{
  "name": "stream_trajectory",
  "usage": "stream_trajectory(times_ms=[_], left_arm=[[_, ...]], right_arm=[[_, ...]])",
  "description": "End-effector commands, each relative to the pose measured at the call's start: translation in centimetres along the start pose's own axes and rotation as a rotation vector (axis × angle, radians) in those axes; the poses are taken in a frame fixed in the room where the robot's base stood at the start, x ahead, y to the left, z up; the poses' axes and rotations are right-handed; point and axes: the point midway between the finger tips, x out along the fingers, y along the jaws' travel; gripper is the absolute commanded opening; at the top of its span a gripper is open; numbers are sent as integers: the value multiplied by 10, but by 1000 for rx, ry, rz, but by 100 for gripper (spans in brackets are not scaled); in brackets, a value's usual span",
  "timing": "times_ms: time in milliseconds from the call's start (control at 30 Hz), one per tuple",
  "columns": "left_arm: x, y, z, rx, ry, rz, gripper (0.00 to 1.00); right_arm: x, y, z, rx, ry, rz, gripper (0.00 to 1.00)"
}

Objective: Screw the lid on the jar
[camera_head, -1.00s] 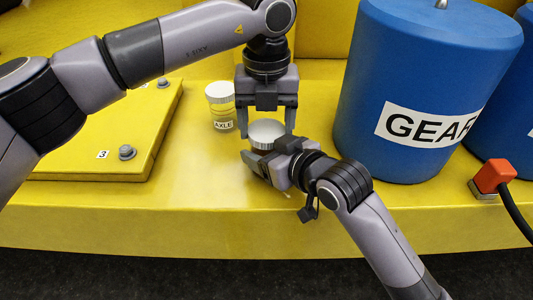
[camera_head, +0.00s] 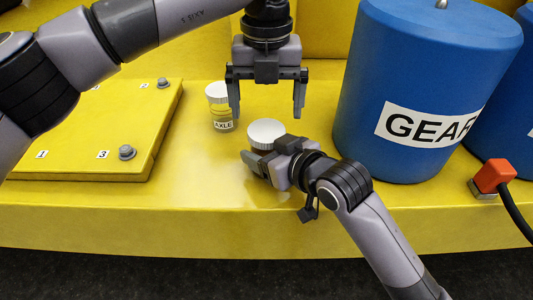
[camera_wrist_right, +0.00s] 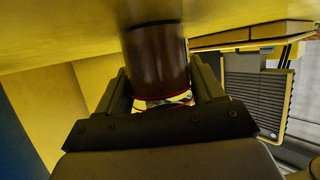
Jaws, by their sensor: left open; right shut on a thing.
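A jar with a silver-white lid (camera_head: 266,132) stands on the yellow surface. The lid sits on top of the jar, and how tightly it is seated cannot be seen. My right gripper (camera_head: 262,164) is shut around the jar's body below the lid. In the right wrist view the brown jar body (camera_wrist_right: 156,58) is between the two fingers (camera_wrist_right: 160,90). My left gripper (camera_head: 268,103) is open and empty, pointing down above and just behind the lid, apart from it.
A second lidded jar labelled AXLE (camera_head: 220,108) stands close to the left gripper's left finger. A blue GEAR drum (camera_head: 425,80) stands at right, with a red-topped switch (camera_head: 493,176) nearby. A raised yellow panel (camera_head: 80,150) lies at left. The front strip is clear.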

Motion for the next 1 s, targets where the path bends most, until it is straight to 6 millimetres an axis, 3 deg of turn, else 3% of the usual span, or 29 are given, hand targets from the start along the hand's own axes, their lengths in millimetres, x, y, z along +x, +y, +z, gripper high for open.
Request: stream_trajectory(times_ms=[533,667,1000], left_arm=[[-6,0,0,-1,-1,1,100],[-25,0,0,-1,-4,1,100],[-98,-1,0,-2,-3,-1,100]], right_arm=[[0,0,0,0,0,1,0],[0,0,0,0,0,1,0],[0,1,0,0,0,1,0]])
